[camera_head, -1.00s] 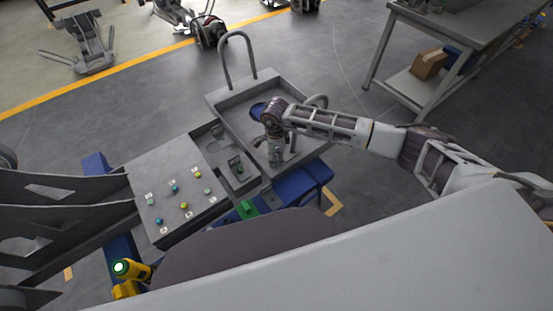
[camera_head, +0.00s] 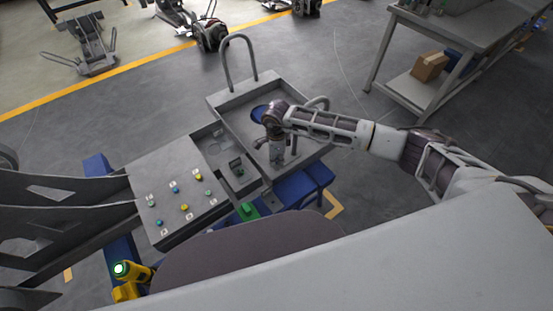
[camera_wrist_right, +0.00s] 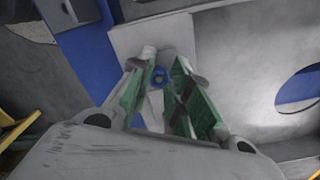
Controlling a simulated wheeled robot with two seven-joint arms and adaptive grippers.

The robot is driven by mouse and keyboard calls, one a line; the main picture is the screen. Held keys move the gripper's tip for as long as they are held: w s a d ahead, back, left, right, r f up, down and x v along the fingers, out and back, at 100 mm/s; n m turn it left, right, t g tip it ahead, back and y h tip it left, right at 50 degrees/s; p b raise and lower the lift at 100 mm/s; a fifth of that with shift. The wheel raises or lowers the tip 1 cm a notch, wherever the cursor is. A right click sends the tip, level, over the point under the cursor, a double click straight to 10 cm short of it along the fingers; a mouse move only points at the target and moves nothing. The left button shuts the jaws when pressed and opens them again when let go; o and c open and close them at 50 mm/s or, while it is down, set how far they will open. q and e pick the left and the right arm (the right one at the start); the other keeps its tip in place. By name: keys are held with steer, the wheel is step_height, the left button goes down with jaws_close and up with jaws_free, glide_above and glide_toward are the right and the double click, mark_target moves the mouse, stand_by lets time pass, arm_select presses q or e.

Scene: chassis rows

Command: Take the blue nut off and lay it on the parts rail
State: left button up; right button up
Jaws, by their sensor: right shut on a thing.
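My right gripper (camera_head: 277,162) points down at the near edge of the grey tray, to the right of the grey panel. In the right wrist view its green-padded fingers (camera_wrist_right: 160,82) are closed on a small blue nut (camera_wrist_right: 159,76) at their tips. The nut is hidden in the head view. The sloping grey panel (camera_head: 178,207) carries several small coloured pieces, among them a blue one (camera_head: 174,188) and yellow ones. A grey strip with recesses (camera_head: 228,163) lies between panel and tray; I cannot tell whether this is the parts rail. My left gripper is not in view.
The grey tray (camera_head: 225,101) has a tall looped handle (camera_head: 222,62) and a dark blue round thing (camera_head: 259,112) inside. A green block (camera_head: 248,210) sits at the front, near blue beams (camera_head: 305,183). A yellow tool (camera_head: 130,271) is at lower left. A workbench (camera_head: 470,40) stands far right.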

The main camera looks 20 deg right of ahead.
steer(key=shift+r, duration=0.65)
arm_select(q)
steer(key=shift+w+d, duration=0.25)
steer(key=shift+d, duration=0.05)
arm_select(e)
step_height(320, 180, up, 9)
steer(key=shift+f, duration=0.2)
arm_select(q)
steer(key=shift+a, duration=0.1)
